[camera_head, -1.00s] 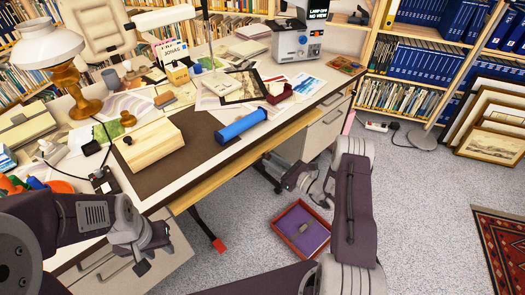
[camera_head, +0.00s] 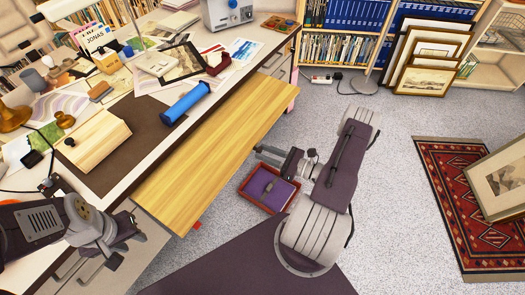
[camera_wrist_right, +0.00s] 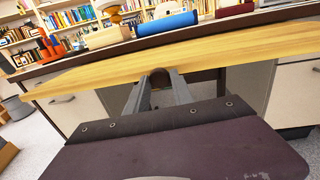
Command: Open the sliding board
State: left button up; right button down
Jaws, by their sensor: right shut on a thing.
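The sliding board (camera_head: 205,145), a long plank of light wood, sticks out from under the desk top (camera_head: 142,165) as a wide flat shelf. In the right wrist view the board (camera_wrist_right: 225,46) runs across the picture, with a dark rounded pull (camera_wrist_right: 160,74) at its front edge. My right gripper (camera_head: 262,152) is at the middle of the board's front edge. In the wrist view its fingers (camera_wrist_right: 160,84) are shut at the pull; the exact contact is partly hidden. My left gripper (camera_head: 115,262) hangs near the desk's near left corner, apart from the board; its jaw opening is unclear.
A red tray with a purple lining (camera_head: 282,194) lies on the floor under my right arm. Open carpet (camera_head: 385,190) lies to the right, then a patterned rug (camera_head: 450,225).

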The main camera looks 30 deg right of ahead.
jog(key=c, duration=1.1)
grip_release()
jog(key=v, duration=0.9)
jog(key=shift+f, duration=0.1)
